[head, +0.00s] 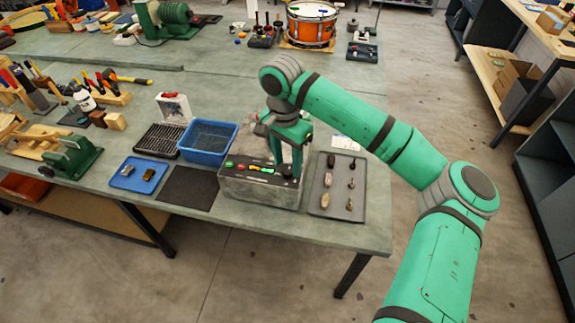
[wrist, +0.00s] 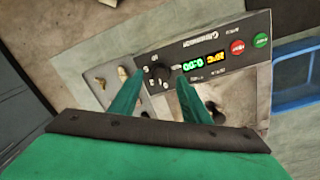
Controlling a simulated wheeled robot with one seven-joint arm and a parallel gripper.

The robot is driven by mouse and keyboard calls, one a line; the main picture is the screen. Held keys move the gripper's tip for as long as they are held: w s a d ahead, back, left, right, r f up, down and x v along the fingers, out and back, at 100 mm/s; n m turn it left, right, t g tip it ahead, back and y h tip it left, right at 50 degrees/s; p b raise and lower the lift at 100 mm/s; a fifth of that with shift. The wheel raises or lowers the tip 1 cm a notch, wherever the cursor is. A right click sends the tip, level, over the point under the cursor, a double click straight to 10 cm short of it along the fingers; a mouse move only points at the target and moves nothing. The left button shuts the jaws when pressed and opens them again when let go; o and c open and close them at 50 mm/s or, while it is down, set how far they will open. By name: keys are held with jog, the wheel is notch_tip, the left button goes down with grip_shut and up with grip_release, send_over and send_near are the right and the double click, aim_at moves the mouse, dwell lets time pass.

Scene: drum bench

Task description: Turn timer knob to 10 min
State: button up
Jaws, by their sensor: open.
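The timer knob (wrist: 157,73) is a dark round knob at one end of a black control panel (wrist: 205,50), with small white marks around it. In the wrist view the panel appears upside down. A green display (wrist: 191,65) beside the knob seems to read 0:00. My gripper (wrist: 160,76) is open, its two green fingers on either side of the knob; I cannot tell whether they touch it. In the head view my gripper (head: 287,166) points down over the right end of the grey metal machine (head: 258,192) and mostly hides the knob.
The panel also has an orange display (wrist: 215,58), a red button (wrist: 237,47) and a green button (wrist: 261,40). A dark tray (head: 325,205) with several small parts lies right of the machine. A blue bin (head: 207,153) and a black mat (head: 187,187) lie left.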

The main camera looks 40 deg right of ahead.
jog(key=shift+f, duration=1)
jog(key=c, duration=1)
jog(key=shift+c, duration=0.2)
